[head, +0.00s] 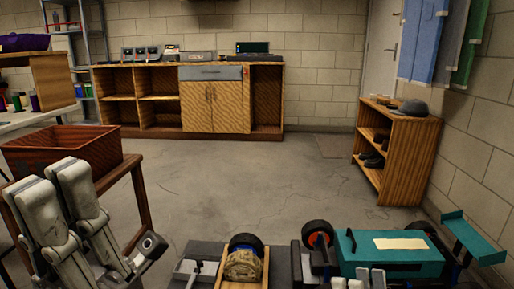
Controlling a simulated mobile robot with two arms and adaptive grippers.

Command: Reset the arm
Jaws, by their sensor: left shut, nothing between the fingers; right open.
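My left gripper (57,180) is at the lower left, close to the camera, with its two pale grey fingers raised side by side. It is shut and holds nothing. It is in front of a red-brown wooden tray and well to the left of the car. Only pale tips of my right gripper (359,281) show at the bottom edge, in front of the teal RC racecar (390,265). It looks open and nothing shows in it. The rest of it is cut off.
The red-brown tray (85,140) rests on a small table. A wooden cabinet (212,105) and shoe shelf (399,150) stand behind. The floor between is clear.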

